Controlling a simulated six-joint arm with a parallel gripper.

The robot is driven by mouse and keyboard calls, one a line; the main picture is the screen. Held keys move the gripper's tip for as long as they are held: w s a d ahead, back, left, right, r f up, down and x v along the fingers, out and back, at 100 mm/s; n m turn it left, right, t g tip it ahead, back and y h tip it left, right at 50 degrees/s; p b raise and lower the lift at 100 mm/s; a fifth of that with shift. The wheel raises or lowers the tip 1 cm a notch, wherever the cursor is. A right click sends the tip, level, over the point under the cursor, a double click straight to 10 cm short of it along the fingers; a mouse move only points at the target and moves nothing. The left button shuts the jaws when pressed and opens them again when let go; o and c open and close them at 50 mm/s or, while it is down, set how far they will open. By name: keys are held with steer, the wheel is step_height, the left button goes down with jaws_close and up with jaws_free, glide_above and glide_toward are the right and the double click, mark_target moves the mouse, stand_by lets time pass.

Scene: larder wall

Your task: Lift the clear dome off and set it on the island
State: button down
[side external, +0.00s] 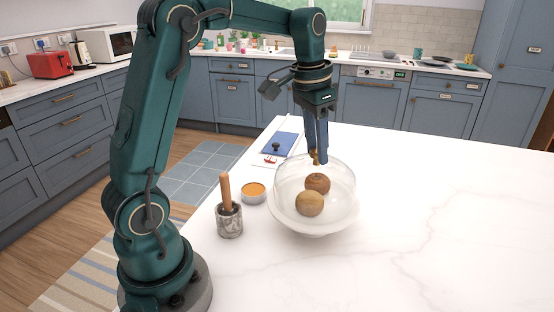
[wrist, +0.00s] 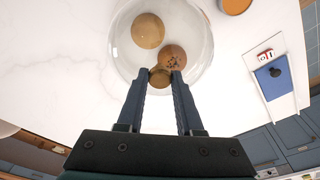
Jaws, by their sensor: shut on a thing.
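The clear dome (side external: 343,181) sits over a white stand (side external: 298,221) on the white island (side external: 450,200). Two round brown items, a darker one (side external: 318,183) and a lighter one (side external: 309,204), show through it. My gripper (side external: 316,158) points straight down over the dome, its fingers shut on the small brown knob (wrist: 159,77) at its top. In the wrist view the dome (wrist: 120,45) spreads out beyond my fingertips (wrist: 160,76). I cannot tell whether the dome's rim is touching the stand.
A grey marble mortar with a wooden pestle (side external: 229,218) and a small orange-filled dish (side external: 253,193) stand left of the dome. A blue panel with a black knob (side external: 280,144) lies behind it. The island's right side is clear.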

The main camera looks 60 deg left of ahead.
steer(key=shift+r, duration=0.75)
steer(key=r, duration=0.2)
steer(key=a+r, duration=0.1)
steer(key=shift+s, duration=0.3)
steer(key=s+a+r, duration=0.6)
steer(key=a, duration=0.1)
steer(key=s+d+f+m+g+h, duration=0.1)
steer(key=s+d+f+m, duration=0.2)
steer(key=d+m, duration=0.4)
steer(key=s+d+f+m, duration=0.25)
steer(key=d+m, duration=0.25)
steer(key=d, duration=0.4)
steer(key=s+d+f+m+g+h, duration=0.1)
steer(key=s+d+f+m, duration=0.1)
steer(key=s+d+m, duration=0.45)
steer(key=w+d+f+n, duration=0.1)
steer(key=w+f, duration=0.2)
steer(key=f, duration=0.6)
steer(key=shift+f, duration=0.35)
